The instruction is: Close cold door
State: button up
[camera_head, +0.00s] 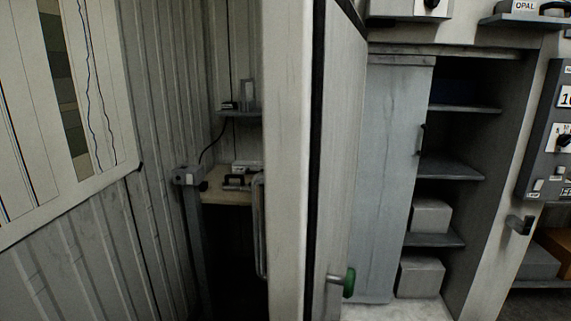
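A tall, thick pale door (342,150), which I take to be the cold door, stands in the middle of the head view, seen nearly edge-on. A black seal strip (315,160) runs down it, beside a pale upright edge (284,150). The door appears to stand open. A green knob on a metal stem (348,283) sticks out low on its right face. A vertical metal bar handle (261,225) shows just left of the pale edge; I cannot tell which part it is fixed to. My gripper is not in view.
Left of the door is a recess with ribbed walls, a small shelf (240,113) and a bench (226,197) with equipment. A chart board (70,100) hangs at far left. At right stands a grey cabinet (390,180) with open shelves and boxes, then a control panel (545,130).

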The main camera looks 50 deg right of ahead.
aim_at(313, 52)
jog(key=z, duration=1.95)
jog(key=k+u, duration=0.3)
jog(key=k, duration=0.2)
